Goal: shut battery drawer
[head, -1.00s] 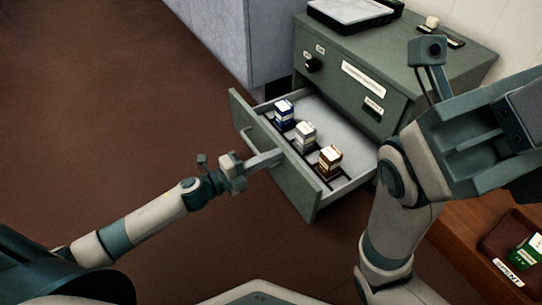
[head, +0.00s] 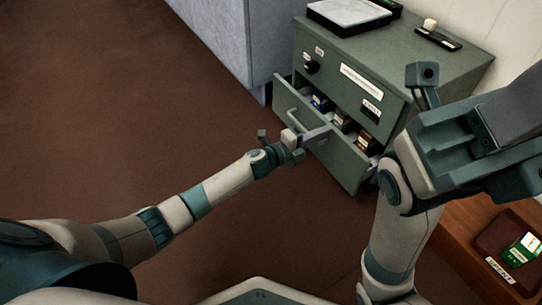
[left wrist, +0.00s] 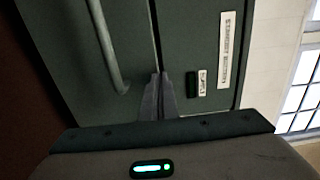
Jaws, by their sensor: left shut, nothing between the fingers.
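The green-grey battery drawer (head: 325,140) is partly open in the cabinet (head: 400,60). Several labelled batteries (head: 340,119) stand inside, partly hidden behind its front. Its bar handle (head: 290,116) is on the front, left of my gripper. My left gripper (head: 328,132) is shut and empty, its tips at the upper part of the drawer front. In the left wrist view the shut fingertips (left wrist: 157,80) lie beside the drawer front's edge, right of the handle (left wrist: 108,50); I cannot tell whether they touch. My right arm's end (head: 460,140) is at the right, its finger state unclear.
A tray with a white surface (head: 350,10) and a small dark holder (head: 438,38) are on the cabinet top. The brown floor at left is clear.

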